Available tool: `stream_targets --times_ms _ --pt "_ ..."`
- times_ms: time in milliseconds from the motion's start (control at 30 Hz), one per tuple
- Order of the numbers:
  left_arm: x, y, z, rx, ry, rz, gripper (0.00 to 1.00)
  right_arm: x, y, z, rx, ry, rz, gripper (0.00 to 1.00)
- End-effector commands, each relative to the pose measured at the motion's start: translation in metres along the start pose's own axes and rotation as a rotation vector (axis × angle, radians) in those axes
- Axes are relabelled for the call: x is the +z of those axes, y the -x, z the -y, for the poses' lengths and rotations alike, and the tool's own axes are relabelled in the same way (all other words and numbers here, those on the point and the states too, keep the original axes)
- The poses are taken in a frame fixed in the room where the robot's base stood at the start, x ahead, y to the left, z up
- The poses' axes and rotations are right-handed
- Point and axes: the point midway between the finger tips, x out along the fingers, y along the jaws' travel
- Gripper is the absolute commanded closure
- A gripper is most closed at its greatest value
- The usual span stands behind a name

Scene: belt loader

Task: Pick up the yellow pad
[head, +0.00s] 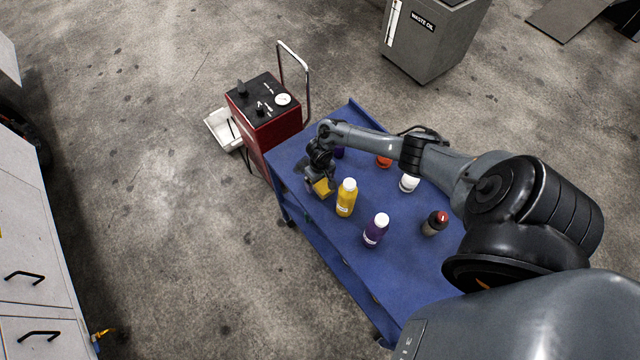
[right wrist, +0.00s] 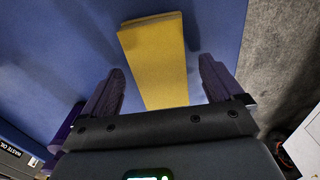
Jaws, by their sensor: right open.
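The yellow pad (head: 323,188) lies on the blue cart top (head: 400,262) near its far left edge, partly hidden in the head view by my right gripper (head: 312,185). In the right wrist view the pad (right wrist: 155,58) is a long yellow block. Its near end sits between the two purple fingers of my right gripper (right wrist: 160,88). The fingers are open, with a gap on each side of the pad. My left gripper is not in view.
A yellow bottle (head: 346,198) stands just right of the pad. A purple bottle (head: 376,229), a dark bottle with a red cap (head: 434,223) and a white-topped container (head: 409,183) stand farther right. A red machine (head: 265,115) stands beside the cart's far end.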

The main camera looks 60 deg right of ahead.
Motion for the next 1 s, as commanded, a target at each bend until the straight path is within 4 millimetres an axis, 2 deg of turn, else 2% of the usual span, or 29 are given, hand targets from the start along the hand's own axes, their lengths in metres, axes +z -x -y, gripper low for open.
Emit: stream_targets --times_ms 233,633,867,1000 --pt "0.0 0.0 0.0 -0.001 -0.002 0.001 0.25 0.0 -0.001 0.0 0.0 0.001 0.0 0.06" --pt "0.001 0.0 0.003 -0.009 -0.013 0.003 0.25 0.0 -0.001 0.0 0.001 0.001 0.0 0.67" --pt "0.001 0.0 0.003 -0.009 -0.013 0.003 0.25 0.0 0.0 0.0 0.001 0.001 0.0 0.67" --pt "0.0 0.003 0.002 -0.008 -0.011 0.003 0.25 0.0 0.01 0.0 0.0 0.003 -0.001 0.67"
